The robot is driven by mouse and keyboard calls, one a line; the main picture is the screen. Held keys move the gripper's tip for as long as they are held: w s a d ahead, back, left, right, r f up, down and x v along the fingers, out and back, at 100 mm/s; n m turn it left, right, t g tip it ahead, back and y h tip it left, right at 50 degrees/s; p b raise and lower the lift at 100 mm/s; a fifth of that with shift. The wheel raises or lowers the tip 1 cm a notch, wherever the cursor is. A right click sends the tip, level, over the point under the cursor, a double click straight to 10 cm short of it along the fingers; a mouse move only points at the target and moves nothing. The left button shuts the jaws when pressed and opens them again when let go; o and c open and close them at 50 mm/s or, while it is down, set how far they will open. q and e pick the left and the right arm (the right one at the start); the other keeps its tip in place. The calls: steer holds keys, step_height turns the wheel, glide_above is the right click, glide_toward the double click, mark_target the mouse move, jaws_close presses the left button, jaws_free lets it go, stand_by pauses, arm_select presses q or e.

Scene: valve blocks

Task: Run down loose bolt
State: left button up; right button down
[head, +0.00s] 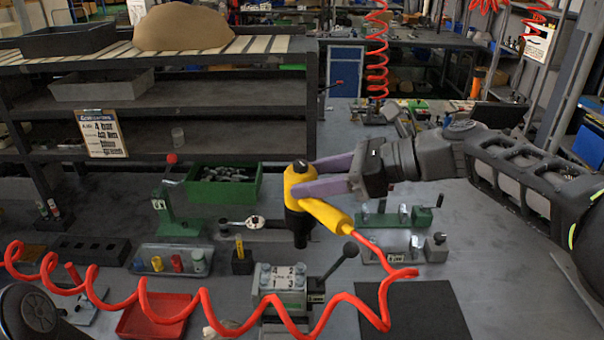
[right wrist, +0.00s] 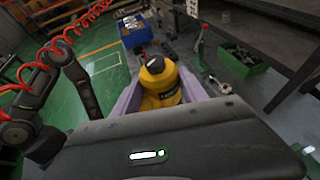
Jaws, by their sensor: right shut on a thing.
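My right gripper (head: 312,177) is shut on a yellow and black power tool (head: 298,190), its purple fingers on either side of the body. The tool hangs upright with its black nose down, and a red coiled hose joins its yellow handle. In the right wrist view the tool (right wrist: 160,82) sits between the fingers. The grey valve block (head: 282,278), marked with numbers, stands in a fixture below. The nose appears just above and behind its top; I cannot tell the exact gap. The bolts are too small to make out. My left gripper is not in view.
A black lever (head: 340,262) rises right of the block. A torque wrench (head: 250,222) lies behind. The red hose (head: 150,302) loops across the front. A green bin (head: 225,185), red tray (head: 155,318) and small fixtures stand around. A dark mat (head: 425,312) at right is empty.

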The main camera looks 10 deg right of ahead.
steer(key=shift+a+r, duration=0.1)
steer(key=shift+r, duration=0.05)
steer(key=shift+r+p, duration=0.15)
steer(key=shift+p, duration=0.25)
steer(key=shift+f+b, duration=0.55)
steer(key=shift+f, duration=0.15)
steer(key=shift+f+b, duration=1.05)
steer(key=shift+f, duration=0.8)
steer(key=shift+p, duration=0.5)
steer(key=shift+f+b, duration=0.5)
steer(key=shift+f, duration=0.4)
steer(key=shift+r+p, duration=0.1)
steer(key=shift+p, duration=0.2)
stand_by(0.4)
